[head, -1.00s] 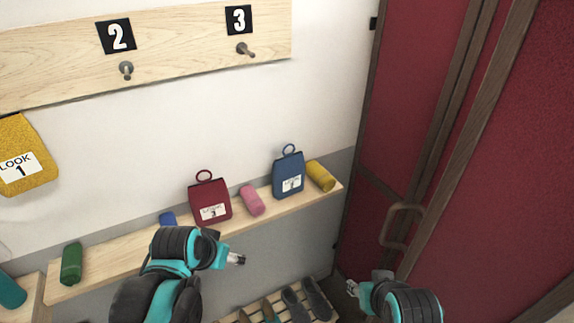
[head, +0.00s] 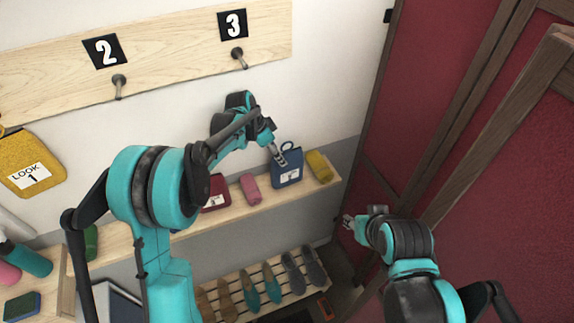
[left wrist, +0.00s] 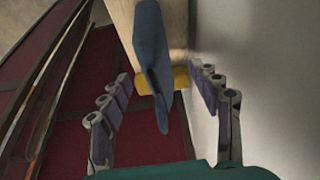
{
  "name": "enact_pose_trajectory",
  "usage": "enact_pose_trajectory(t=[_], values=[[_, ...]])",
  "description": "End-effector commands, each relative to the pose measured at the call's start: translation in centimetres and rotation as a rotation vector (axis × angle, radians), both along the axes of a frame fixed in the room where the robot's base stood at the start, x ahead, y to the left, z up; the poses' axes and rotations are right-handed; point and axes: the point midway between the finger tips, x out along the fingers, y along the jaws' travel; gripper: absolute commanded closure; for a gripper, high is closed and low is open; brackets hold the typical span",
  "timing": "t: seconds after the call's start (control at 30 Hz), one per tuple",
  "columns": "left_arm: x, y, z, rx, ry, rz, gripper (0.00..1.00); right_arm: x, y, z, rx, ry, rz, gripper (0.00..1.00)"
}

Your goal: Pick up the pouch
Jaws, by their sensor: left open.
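A blue pouch (head: 289,176) with a loop on top and a white label stands on the wooden shelf (head: 240,202). My left gripper (head: 281,158) is at its upper front in the head view. In the left wrist view the blue pouch (left wrist: 152,50) lies between the two spread fingers, seen nearly edge-on; I see no grip on it. A red pouch (head: 217,186) is partly hidden behind my left arm.
A yellow roll (head: 319,166) stands just right of the blue pouch and a pink roll (head: 250,188) to its left. Pegs marked 2 (head: 118,82) and 3 (head: 238,56) are empty. Shoes (head: 272,284) sit on a low rack. A red door (head: 430,90) bounds the right.

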Motion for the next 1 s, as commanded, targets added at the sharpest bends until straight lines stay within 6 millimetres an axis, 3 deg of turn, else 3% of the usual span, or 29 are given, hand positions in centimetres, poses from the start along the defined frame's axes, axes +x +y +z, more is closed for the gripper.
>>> enact_pose_trajectory(t=[0.4, 0.7, 0.73, 0.93, 1.0], values=[[0.2, -2.3, -5.3, 0.000, 0.000, 0.001, 0.37, 0.0, 0.0, -0.1, 0.000, 0.000, 0.000, 0.60], [0.3, -2.5, -6.0, 0.000, -0.001, 0.004, 0.37, 0.0, 0.0, -0.1, 0.000, 0.000, 0.000, 0.60], [0.3, -2.5, -6.0, 0.000, -0.001, 0.004, 0.40, 0.0, 0.0, -0.1, 0.000, 0.000, 0.000, 0.60], [0.3, -2.5, -6.0, 0.000, -0.001, 0.004, 0.92, 0.0, 0.0, -0.1, 0.000, 0.000, 0.000, 0.60], [0.3, -2.5, -5.9, 0.000, -0.001, 0.004, 0.95, 0.0, 0.0, -0.1, 0.000, 0.000, 0.000, 0.60]])
